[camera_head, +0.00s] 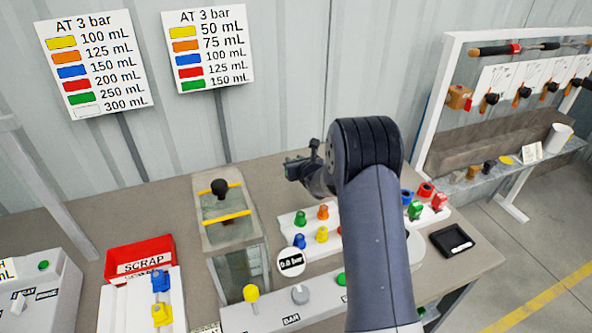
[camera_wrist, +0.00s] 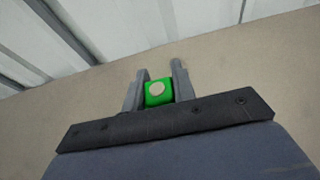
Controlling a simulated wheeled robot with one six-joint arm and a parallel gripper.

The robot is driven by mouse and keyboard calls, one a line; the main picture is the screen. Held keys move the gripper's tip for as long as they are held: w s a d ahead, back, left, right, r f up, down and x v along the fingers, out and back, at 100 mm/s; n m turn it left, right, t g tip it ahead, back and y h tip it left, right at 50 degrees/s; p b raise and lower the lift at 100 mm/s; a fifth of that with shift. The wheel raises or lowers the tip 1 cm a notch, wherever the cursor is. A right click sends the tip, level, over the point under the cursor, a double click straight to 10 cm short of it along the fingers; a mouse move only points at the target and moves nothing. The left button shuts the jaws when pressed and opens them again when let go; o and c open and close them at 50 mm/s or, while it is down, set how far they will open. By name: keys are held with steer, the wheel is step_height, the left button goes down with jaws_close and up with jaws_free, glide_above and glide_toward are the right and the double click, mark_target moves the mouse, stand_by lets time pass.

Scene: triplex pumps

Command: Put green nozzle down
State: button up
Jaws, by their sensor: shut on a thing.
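My gripper is shut on the green nozzle (camera_wrist: 158,92), which sits between the two fingers in the wrist view. The nozzle shows a green body with a pale round spot. My gripper (camera_wrist: 160,80) is over bare brown table, with the wall at the upper left. In the head view my gripper (camera_head: 296,168) is raised above the table near the wall, left of my arm's elbow. The nozzle cannot be made out there. A white nozzle board (camera_head: 287,222) below it holds green, orange, blue and yellow nozzles. My arm hides part of the table.
A glass tank (camera_head: 230,215) with yellow bars stands left of the board. A red SCRAP bin (camera_head: 140,258) is farther left. Red, green and blue parts (camera_head: 425,189) and a black tray (camera_head: 452,242) lie to the right. Bare table shows along the wall.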

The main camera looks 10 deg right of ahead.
steer(key=shift+f+p, duration=0.3)
steer(key=shift+f, duration=1.45)
steer(key=shift+f+b, duration=0.2)
steer(key=shift+b, duration=0.1)
steer(key=o, duration=1)
steer(key=shift+r, duration=0.1)
